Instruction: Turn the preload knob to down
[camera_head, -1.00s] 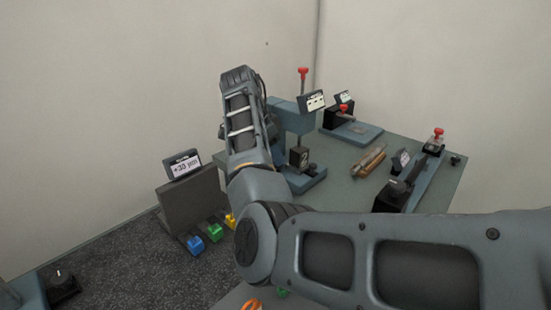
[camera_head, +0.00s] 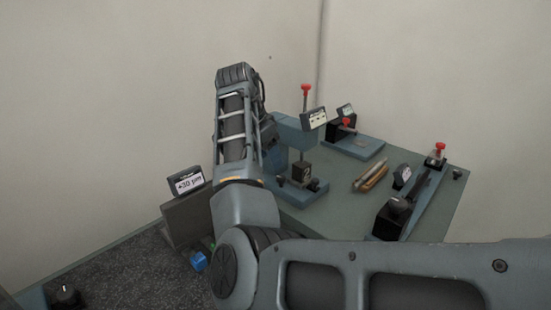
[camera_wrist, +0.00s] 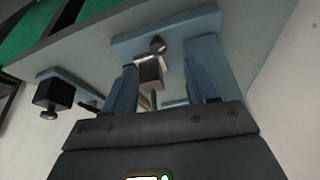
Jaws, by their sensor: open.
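I cannot tell by label which control is the preload knob. A dark round knob (camera_head: 398,205) sits on the near end of the long blue fixture at right. Another dark knob with a pale mark (camera_head: 65,294) is at the lower left edge. In the wrist view a small round knob (camera_wrist: 158,45) shows on the blue press, beside its dark block (camera_wrist: 150,72). My gripper (camera_wrist: 160,80) is open, with its two fingers on either side of that block in the picture; I see no contact.
A small display (camera_head: 188,182) reads about +30 µm. Wooden-handled tools (camera_head: 370,177) lie mid-table. A second blue fixture (camera_head: 355,145) stands behind. My forearm covers the table's near side.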

